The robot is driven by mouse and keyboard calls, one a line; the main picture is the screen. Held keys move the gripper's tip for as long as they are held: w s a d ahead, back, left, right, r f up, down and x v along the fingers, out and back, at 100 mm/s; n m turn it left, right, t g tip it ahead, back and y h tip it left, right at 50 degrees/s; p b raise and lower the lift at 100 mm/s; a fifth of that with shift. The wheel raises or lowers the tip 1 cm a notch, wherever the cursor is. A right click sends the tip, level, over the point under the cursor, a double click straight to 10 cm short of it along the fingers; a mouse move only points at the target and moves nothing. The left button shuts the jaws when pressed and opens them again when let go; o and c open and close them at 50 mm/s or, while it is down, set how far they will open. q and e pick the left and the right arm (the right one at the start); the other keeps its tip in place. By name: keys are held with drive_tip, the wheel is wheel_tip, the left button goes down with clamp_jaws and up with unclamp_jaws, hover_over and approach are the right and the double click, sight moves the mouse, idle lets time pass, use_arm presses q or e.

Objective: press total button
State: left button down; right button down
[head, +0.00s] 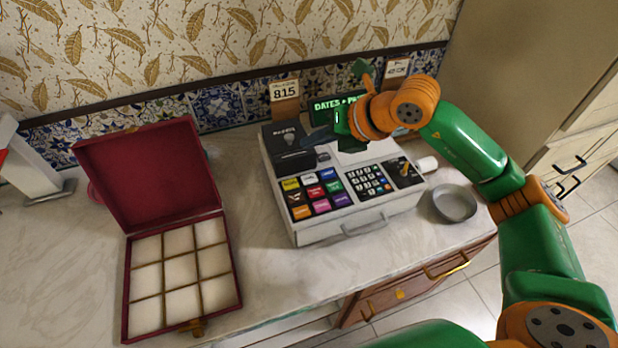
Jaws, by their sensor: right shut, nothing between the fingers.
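A white cash register (345,217) stands on the counter. Its sloped front has a block of coloured keys (315,190) at left, a dark number pad (368,182) in the middle and a dark panel (403,172) at right. The key labels are too small to read, so I cannot tell which is the total button. My right gripper (318,139) is shut and empty, above the back of the register near the black printer block. It is apart from the coloured keys. It partly hides the green display (328,105). My left gripper is not in view.
An open red box (232,262) with empty compartments lies to the left. A grey round dish (455,203) sits right of the register. Counter between box and register is clear.

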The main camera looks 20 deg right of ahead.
sight(313, 181)
wheel_tip(313, 181, down, 8)
drive_tip(key=b, duration=0.5)
drive_tip(key=shift+r+b, duration=0.15)
drive_tip(key=shift+b, duration=0.2)
drive_tip(key=shift+f, duration=0.2)
idle(1.2)
drive_tip(key=shift+f+b, duration=0.35)
drive_tip(key=shift+b, duration=0.3)
drive_tip(key=shift+f+b, duration=0.4)
drive_tip(key=shift+r, duration=0.1)
idle(0.4)
drive_tip(key=shift+r+p, duration=0.55)
drive_tip(key=shift+r, duration=0.15)
